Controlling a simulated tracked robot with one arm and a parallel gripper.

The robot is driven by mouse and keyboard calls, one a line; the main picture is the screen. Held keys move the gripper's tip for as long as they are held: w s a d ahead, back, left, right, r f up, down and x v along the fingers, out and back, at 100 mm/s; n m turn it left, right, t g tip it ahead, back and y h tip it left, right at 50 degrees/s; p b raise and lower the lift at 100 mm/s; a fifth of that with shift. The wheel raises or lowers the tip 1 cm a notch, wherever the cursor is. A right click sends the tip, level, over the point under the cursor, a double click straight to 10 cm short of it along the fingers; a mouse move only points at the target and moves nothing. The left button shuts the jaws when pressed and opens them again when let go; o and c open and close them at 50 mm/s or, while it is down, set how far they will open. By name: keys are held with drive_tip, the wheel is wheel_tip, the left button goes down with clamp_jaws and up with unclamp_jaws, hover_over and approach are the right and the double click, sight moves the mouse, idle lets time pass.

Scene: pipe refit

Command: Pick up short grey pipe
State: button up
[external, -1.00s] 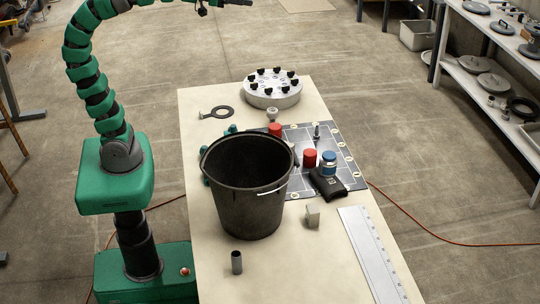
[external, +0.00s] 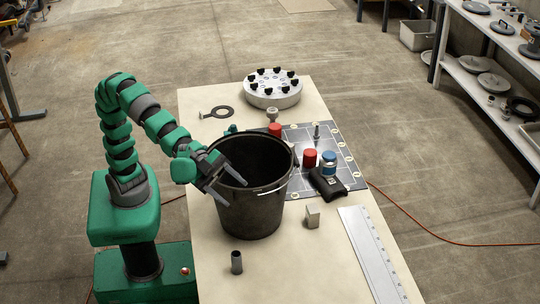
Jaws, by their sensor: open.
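The short grey pipe (external: 237,262) stands upright on the table near its front left edge, in front of the black bucket. My gripper (external: 236,190) is open and empty. It hangs over the left rim of the bucket in the picture, above and behind the pipe, and does not touch the pipe.
The large black bucket (external: 262,205) stands close behind the pipe. A small beige block (external: 312,216) and a metal ruler (external: 372,252) lie to the right. A dark mat (external: 345,170) with red and blue containers and a round flange (external: 272,92) are farther back. The table (external: 290,270) around the pipe is clear.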

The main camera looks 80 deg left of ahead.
drive_tip(key=s+d+f+m+g+b, duration=0.2)
drive_tip(key=s+d+f, duration=0.2)
drive_tip(key=s+f, duration=0.2)
drive_tip(key=n+y+b, duration=0.2)
drive_tip(key=n, duration=0.6)
approach(237, 261)
drive_tip(key=f+p, duration=0.1)
drive_tip(key=p, duration=0.2)
drive_tip(key=f+p, duration=0.1)
drive_tip(key=p, duration=0.2)
drive_tip(key=shift+w+f, duration=0.15)
drive_tip(key=shift+w, duration=0.25)
drive_tip(key=shift+f+b+x, duration=0.25)
drive_tip(key=shift+b+x, duration=0.15)
drive_tip(key=shift+x, duration=0.7)
drive_tip(key=shift+w+d, duration=0.25)
drive_tip(key=shift+d, duration=0.1)
drive_tip(key=shift+b+x, duration=1.05)
drive_tip(key=shift+x, duration=1.45)
drive_tip(key=c, duration=1)
